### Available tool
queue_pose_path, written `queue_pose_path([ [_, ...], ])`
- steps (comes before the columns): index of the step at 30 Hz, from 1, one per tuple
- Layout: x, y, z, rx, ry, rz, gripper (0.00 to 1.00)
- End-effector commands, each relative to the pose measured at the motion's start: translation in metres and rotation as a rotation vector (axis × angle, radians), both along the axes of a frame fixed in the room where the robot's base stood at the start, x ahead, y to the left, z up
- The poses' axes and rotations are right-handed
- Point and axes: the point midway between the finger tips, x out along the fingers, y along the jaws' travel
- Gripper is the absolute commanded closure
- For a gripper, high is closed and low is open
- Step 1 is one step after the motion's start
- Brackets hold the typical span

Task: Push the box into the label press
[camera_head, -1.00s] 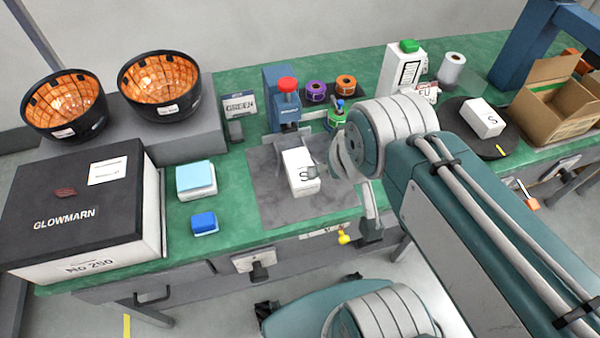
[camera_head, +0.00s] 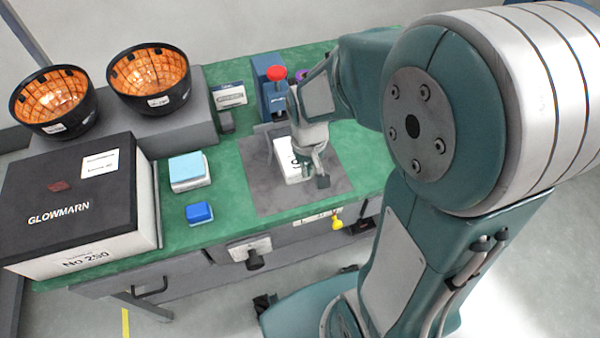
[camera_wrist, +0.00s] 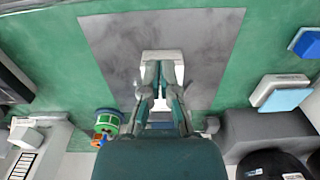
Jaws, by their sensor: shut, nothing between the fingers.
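The white box (camera_head: 286,172) lies on the grey mat (camera_head: 265,198), in front of the blue label press (camera_head: 262,100) with its red knob (camera_head: 276,74). My gripper (camera_head: 318,180) points down at the box's near right side, its fingers shut and empty. In the head view my wrist covers part of the box and of the press. In the wrist view the box (camera_wrist: 148,56) shows around the tips of my gripper (camera_wrist: 160,66). I cannot tell whether they touch it.
A light-blue-topped block (camera_head: 190,172) and a small blue block (camera_head: 199,213) sit left of the mat. The black-lidded GLOWMARN box (camera_head: 75,200) and two dark bowls (camera_head: 150,78) stand farther left. My arm hides the right of the table.

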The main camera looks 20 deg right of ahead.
Motion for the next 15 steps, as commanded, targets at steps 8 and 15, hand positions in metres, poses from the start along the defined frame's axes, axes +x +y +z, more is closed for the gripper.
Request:
queue_pose_path([
  [8,-0.001,0.000,-0.027,0.000,0.012,0.000,1.00],
  [15,-0.001,0.000,-0.070,0.000,0.011,0.000,1.00],
])
